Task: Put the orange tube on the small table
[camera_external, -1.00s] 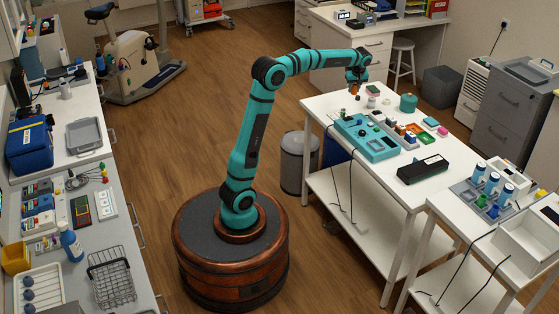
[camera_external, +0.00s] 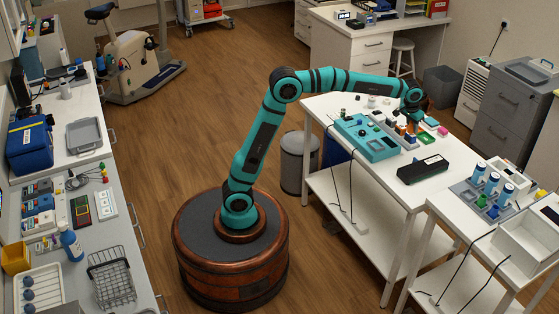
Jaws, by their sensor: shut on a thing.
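My gripper (camera_external: 413,117) is at the end of the teal arm, low over the far right part of the long white table (camera_external: 345,180). It is small here and the arm's wrist covers much of it. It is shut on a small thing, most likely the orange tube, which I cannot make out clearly. Which piece is the small table is not certain; a second white table (camera_external: 445,240) stands at the right, nearer the camera, apart from my gripper.
Below and beside my gripper are small coloured trays and blocks, with a pink block (camera_external: 443,131) to the right. A teal device (camera_external: 367,138) and a black case (camera_external: 422,169) lie on the long table. The near table holds blue-white bottles (camera_external: 478,174) and a white bin (camera_external: 525,240).

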